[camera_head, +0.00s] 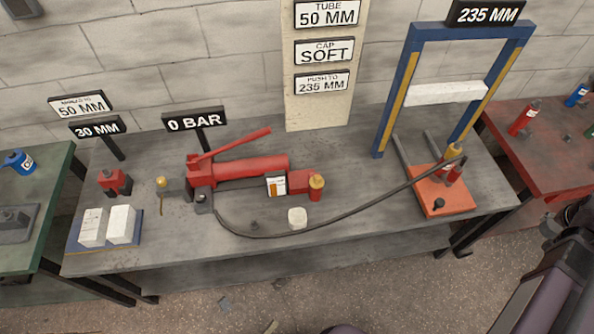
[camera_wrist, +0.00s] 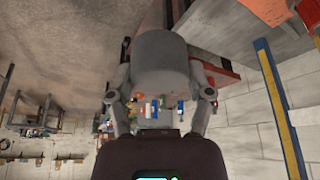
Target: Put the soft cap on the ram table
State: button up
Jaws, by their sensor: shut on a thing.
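My gripper (camera_wrist: 160,82) is shut on a plain grey cylinder (camera_wrist: 160,58) in the wrist view, with one finger on each side of it. I cannot tell for sure that this cylinder is the soft cap. An orange surface (camera_wrist: 262,8) shows at the top of the wrist view. Part of my arm is at the lower right of the head view; my gripper is not visible there.
The blue frame (camera_head: 408,70) with a pale crossbar (camera_head: 445,93) stands on the grey bench (camera_head: 350,160). A black hose (camera_head: 370,206) runs from the red pump (camera_head: 240,170).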

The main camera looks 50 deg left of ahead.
aim_at(370, 209)
jog(key=z, duration=0.05)
jog(key=k, duration=1.8)
jog(key=u, duration=0.65)
jog(key=i, duration=1)
jog(key=u, duration=0.1)
